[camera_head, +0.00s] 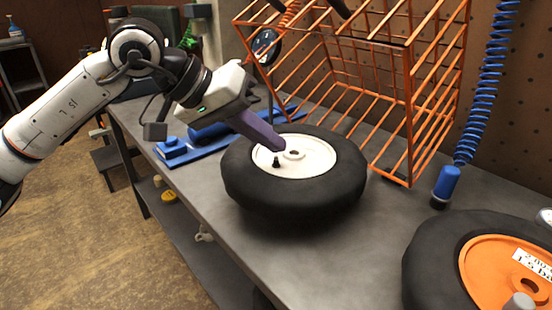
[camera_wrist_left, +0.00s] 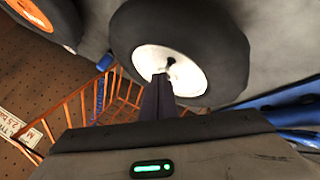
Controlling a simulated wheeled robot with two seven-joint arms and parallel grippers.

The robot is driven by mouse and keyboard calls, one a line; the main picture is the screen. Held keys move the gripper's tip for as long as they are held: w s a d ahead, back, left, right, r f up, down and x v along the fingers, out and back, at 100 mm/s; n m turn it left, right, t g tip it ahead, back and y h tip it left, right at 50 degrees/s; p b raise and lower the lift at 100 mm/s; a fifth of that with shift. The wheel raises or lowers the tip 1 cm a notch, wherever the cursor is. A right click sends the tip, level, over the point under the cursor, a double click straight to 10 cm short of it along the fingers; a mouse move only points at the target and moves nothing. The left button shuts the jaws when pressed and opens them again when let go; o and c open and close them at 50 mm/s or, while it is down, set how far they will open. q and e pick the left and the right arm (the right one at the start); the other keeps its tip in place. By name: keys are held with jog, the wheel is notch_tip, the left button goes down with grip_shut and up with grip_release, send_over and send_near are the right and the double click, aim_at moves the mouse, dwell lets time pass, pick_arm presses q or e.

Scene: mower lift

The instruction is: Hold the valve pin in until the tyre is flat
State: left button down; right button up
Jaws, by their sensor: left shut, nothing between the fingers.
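The black tyre (camera_head: 295,200) on a white rim (camera_head: 318,152) lies on its side on the grey bench; it also shows in the left wrist view (camera_wrist_left: 225,45). Its sidewall looks round and full. A short black valve stem (camera_head: 276,161) stands up from the rim; it shows in the left wrist view (camera_wrist_left: 171,63) just beyond my fingertips. My left gripper (camera_head: 281,147) is shut with nothing between its fingers. It slants down over the rim, its tips close to the stem. I cannot tell whether they touch it, and the pin is too small to see. My right gripper is not in view.
An orange wire cage (camera_head: 408,110) stands behind the tyre. A second tyre with an orange rim (camera_head: 482,262) lies at the front right. A blue coiled hose (camera_head: 487,85) ends in a blue fitting (camera_head: 446,183). Blue tools (camera_head: 172,148) lie left of the tyre. Bench (camera_head: 385,230) between the tyres is clear.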

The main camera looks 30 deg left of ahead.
aim_at(269, 168)
pick_arm(q)
jog(key=shift+f+b, duration=0.35)
dwell(0.6)
jog(key=shift+r, duration=0.15)
dwell(3.2)
jog(key=shift+r+p, duration=0.6)
jog(key=shift+r, duration=0.05)
jog(key=shift+r, duration=0.1)
notch_tip(269, 168, up, 5)
jog(key=p, duration=0.4)
dwell(0.7)
